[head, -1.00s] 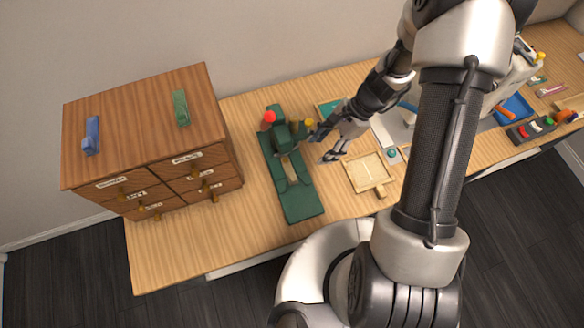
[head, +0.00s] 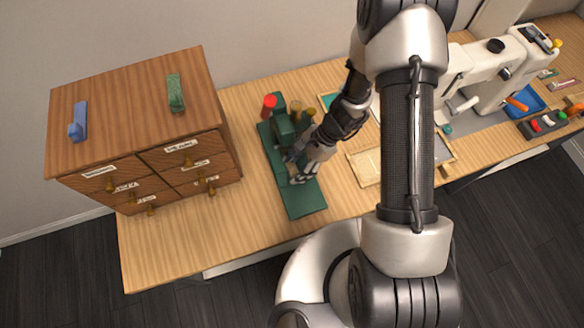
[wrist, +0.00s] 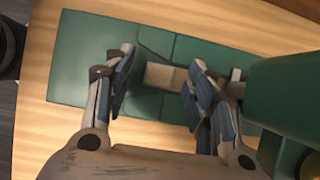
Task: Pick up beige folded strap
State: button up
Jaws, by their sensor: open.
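The beige folded strap (wrist: 165,77) lies on the green machine base, and in the wrist view it shows between my open fingers. My gripper (wrist: 160,90) is open above the base, with one finger on each side of the strap; I cannot tell the exact height. In the head view my gripper (head: 298,172) is over the middle of the green machine (head: 306,199) and hides most of the strap. The right finger overlaps the strap's right end in the wrist view.
The green machine's upright head (wrist: 285,95) stands close to the right of my fingers. A wooden drawer cabinet (head: 135,105) is at the left. A beige tray (head: 366,168) lies right of the machine, and a white sewing machine (head: 490,75) stands farther right.

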jog(key=shift+f, duration=0.1)
jog(key=shift+c, duration=0.5)
jog(key=c, duration=1)
jog(key=shift+c, duration=0.2)
